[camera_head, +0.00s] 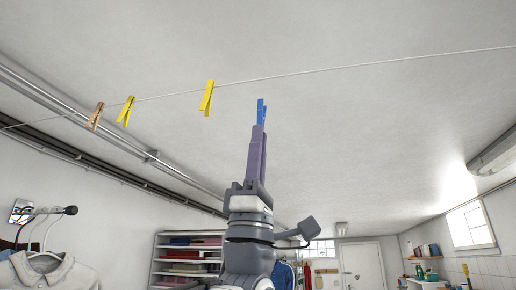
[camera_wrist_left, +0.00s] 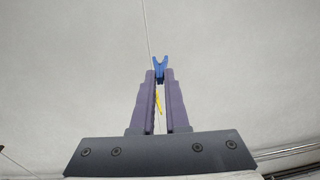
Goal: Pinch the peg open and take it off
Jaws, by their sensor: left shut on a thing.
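A blue peg (camera_head: 261,106) stands upright in the tips of my left gripper (camera_head: 260,128). The wrist view shows the two purple fingers (camera_wrist_left: 160,78) shut on the lower part of the blue peg (camera_wrist_left: 160,64), with its forked end pointing away. In the head view a gap shows between the top of the peg and the line (camera_head: 330,70) above it. Two yellow pegs (camera_head: 207,98) (camera_head: 126,111) and a wooden-coloured peg (camera_head: 96,116) hang on the line to the left. My right gripper is not in view.
A pipe rail (camera_head: 90,112) runs along the ceiling at left. A shirt on a hanger (camera_head: 50,270) is at lower left, shelves with folded cloth (camera_head: 190,255) are behind, and a door (camera_head: 362,265) is at the back. The air right of the gripper is clear.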

